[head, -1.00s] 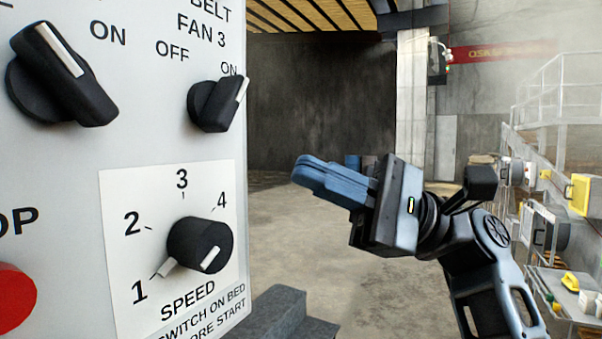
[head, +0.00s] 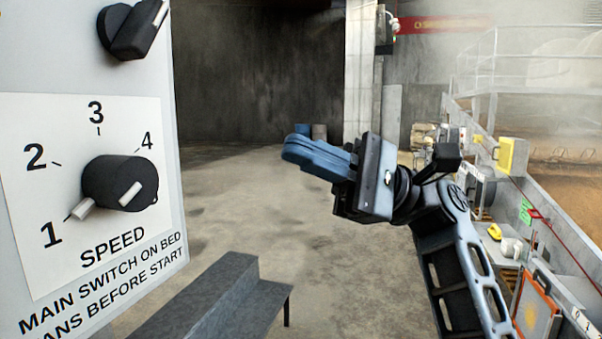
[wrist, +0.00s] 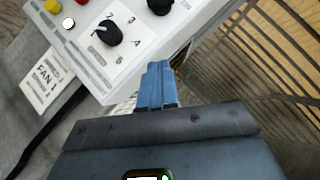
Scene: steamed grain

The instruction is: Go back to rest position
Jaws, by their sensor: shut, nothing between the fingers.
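My gripper (head: 297,152) is in the middle of the head view, its blue fingers together and pointing left. Nothing is between them. It is in open air to the right of the grey control panel (head: 165,235), apart from it. In the wrist view the blue fingers (wrist: 158,75) show closed, with the panel (wrist: 150,55) beyond and to the left.
A dark grey step-shaped bench (head: 215,300) stands below the panel. Concrete floor (head: 240,195) is open behind my gripper. On the right is a long wall or counter with a yellow box (head: 512,156) and small items. A pale pillar (head: 359,75) stands at the back.

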